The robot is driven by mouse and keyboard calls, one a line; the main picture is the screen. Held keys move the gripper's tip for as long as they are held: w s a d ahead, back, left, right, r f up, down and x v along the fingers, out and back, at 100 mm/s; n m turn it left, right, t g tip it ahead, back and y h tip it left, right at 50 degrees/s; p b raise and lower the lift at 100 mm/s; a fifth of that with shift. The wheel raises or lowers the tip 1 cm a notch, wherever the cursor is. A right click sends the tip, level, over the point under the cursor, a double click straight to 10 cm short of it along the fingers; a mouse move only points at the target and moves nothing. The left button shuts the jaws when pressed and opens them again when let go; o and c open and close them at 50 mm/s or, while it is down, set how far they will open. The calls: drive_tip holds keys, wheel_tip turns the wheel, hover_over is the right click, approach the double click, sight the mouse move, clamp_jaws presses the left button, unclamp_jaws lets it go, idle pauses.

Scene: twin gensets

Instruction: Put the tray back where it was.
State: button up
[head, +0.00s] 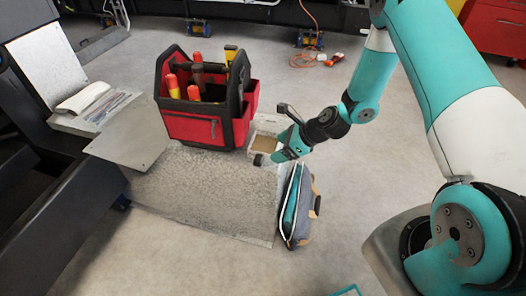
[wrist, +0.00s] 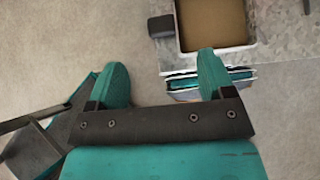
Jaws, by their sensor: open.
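A small shallow tray (head: 265,142) with pale walls and a tan inside sits at the right edge of the speckled grey sheet, beside the tool bag. My gripper partly covers it in the head view. It also shows at the top of the wrist view (wrist: 257,25), cut off by the frame edge. My gripper (head: 281,155) hangs just right of the tray.
A red and black tool bag (head: 203,128) stands behind the speckled sheet (head: 205,190). A teal and grey pouch (head: 299,208) stands at the sheet's right edge. A dark block (wrist: 161,26) sits beside the tray. Open floor lies to the right.

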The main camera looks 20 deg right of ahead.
sight(258, 157)
drive_tip(key=x, duration=1)
drive_tip(key=shift+w, duration=0.2)
drive_tip(key=c, duration=1)
drive_tip(key=shift+c, duration=0.8)
drive_tip(key=shift+r, duration=0.1)
